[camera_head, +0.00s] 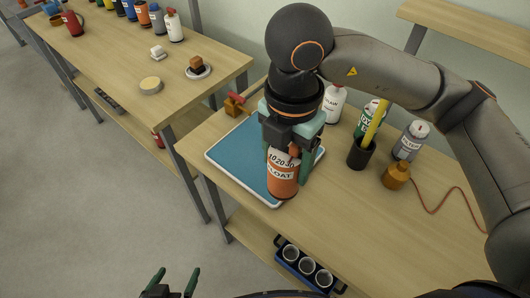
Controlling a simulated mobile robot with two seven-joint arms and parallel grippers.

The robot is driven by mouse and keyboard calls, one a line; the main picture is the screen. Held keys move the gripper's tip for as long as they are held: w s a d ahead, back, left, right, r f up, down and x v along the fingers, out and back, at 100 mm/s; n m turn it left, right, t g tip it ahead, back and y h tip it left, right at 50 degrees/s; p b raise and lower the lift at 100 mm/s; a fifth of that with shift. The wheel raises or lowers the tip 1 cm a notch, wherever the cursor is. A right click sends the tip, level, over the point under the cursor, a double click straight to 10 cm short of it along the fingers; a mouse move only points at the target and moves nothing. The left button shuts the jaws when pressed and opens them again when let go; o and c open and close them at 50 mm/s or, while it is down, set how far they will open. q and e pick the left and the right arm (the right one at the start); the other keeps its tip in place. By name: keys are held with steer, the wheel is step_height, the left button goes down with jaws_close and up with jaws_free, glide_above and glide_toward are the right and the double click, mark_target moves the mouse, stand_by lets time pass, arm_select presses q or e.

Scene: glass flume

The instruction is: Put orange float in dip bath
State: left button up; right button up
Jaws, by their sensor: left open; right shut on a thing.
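The orange float (283,183) is an orange cylinder with a pale band lettered "FLOAT". My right gripper (286,158) is shut on its upper part and holds it upright. A shallow blue rectangle with a white rim (228,165), seemingly the dip bath, lies on the near table. The float is over its front right part; I cannot tell whether it touches the surface. My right gripper and arm hide part of the blue area. My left gripper (172,284) is open and empty at the bottom edge, away from the table.
A rack of cups (307,266) sits below. The table's front right is clear.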

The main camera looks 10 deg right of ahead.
steer(key=shift+s+a+r+m, duration=0.1)
steer(key=shift+a+r+m, duration=0.05)
steer(key=shift+m, duration=0.65)
steer(key=shift+w, duration=0.2)
steer(key=w+d+f, duration=0.1)
steer(key=w+f, duration=0.3)
steer(key=w+d+f+p, duration=0.1)
steer(key=w+d+f, duration=0.1)
steer(key=w+f, duration=0.2)
steer(key=w+d+f, duration=0.1)
steer(key=w+f, duration=0.3)
steer(key=w, duration=0.1)
steer(key=shift+d+f+p, duration=0.15)
steer(key=shift+f+p, duration=0.05)
steer(key=shift+p, duration=0.15)
steer(key=shift+f, duration=0.25)
steer(key=shift+f, duration=0.1)
